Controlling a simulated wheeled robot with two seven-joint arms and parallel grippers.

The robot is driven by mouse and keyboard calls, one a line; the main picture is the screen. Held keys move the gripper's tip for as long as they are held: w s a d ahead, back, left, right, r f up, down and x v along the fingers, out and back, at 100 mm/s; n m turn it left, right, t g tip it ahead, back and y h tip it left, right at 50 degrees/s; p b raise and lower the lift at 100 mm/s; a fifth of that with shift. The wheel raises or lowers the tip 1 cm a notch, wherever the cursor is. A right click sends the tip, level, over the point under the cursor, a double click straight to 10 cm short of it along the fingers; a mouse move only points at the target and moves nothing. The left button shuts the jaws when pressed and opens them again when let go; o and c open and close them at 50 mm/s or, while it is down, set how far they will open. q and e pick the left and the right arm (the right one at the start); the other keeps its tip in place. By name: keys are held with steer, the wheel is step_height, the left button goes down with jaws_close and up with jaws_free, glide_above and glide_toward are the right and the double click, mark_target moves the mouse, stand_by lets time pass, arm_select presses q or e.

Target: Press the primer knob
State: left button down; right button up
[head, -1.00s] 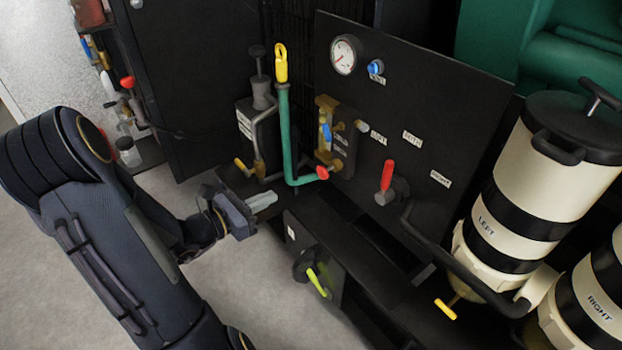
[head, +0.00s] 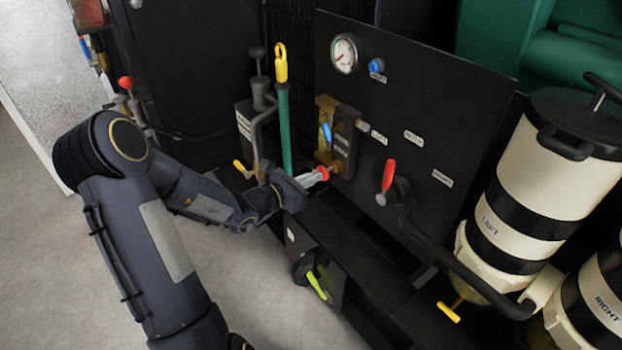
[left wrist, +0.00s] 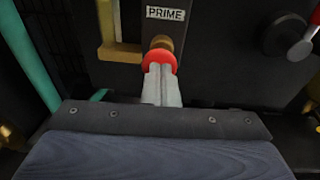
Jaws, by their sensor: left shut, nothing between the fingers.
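The primer knob (head: 323,173) is a red round cap on a brass stem, low on the small block at the left of the black panel. In the left wrist view the red knob (left wrist: 159,61) sits under a label reading PRIME. My left gripper (head: 314,179) is shut and empty, with its pale fingertips at the knob. In the left wrist view the shut fingers (left wrist: 161,82) overlap the knob's lower front. I cannot tell whether they touch it. My right gripper is not in view.
A green pipe (head: 285,130) with a yellow handle (head: 281,62) stands left of the block. A red-handled lever (head: 388,176) and a black hose are to the right. A blue lever (head: 327,133) sits above the knob. A yellow-green valve handle (head: 316,285) is below.

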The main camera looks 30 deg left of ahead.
mark_target(327, 171)
arm_select(q)
steer(key=shift+r+b+x, duration=0.25)
steer(key=shift+b+x, duration=0.15)
steer(key=shift+x, duration=0.75)
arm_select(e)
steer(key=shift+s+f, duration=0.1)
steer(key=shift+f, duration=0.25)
arm_select(q)
steer(key=shift+d, duration=0.1)
